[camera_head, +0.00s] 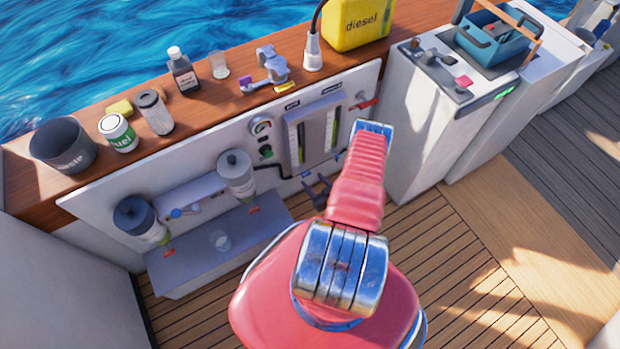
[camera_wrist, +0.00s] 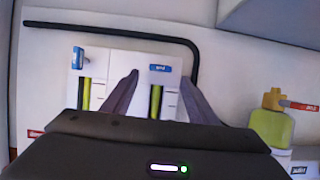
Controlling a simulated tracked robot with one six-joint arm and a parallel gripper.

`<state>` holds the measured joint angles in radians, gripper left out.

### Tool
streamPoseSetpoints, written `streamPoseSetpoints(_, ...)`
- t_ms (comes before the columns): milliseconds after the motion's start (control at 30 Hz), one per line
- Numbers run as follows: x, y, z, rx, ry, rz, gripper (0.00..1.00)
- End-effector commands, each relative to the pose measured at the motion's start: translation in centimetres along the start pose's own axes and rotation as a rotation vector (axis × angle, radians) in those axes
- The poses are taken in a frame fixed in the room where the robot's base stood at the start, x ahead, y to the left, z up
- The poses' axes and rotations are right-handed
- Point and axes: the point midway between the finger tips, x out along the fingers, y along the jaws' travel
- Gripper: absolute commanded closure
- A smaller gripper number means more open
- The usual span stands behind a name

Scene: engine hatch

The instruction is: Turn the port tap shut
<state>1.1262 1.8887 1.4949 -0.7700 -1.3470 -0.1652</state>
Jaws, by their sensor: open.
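A white gauge panel (camera_head: 312,137) on the hatch wall carries two upright tubes with green fluid. At the tube ends are two blue tap handles. One (camera_wrist: 160,68) lies crosswise in the wrist view; the other (camera_wrist: 78,58) stands along its tube, to the left. Their lettering is too small to read, so I cannot tell which is port. My gripper (camera_head: 317,186) is open at the panel's lower edge. In the wrist view its dark fingers (camera_wrist: 162,76) are on either side of the crosswise handle. Contact cannot be told.
Filters with red drain taps (camera_head: 168,252) are left of the panel; one yellow-green bowl (camera_wrist: 268,128) shows at right in the wrist view. A red lever (camera_head: 368,103) is at the panel's right. A black hose (camera_wrist: 120,32) passes near the handles. A white cabinet (camera_head: 425,130) stands right.

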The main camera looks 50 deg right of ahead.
Motion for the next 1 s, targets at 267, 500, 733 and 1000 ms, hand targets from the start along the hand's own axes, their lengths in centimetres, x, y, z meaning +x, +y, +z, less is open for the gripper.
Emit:
streamPoseSetpoints(267,-3.9,0.1,0.0,0.002,-0.001,0.002,0.47)
streamPoseSetpoints(500,-6.8,0.1,0.0,0.002,0.0,0.002,0.47)
streamPoseSetpoints(733,-8.2,0.0,0.0,0.001,0.0,-0.001,0.47)
streamPoseSetpoints(1000,-8.4,-0.1,0.0,0.0,0.0,-0.001,0.47)
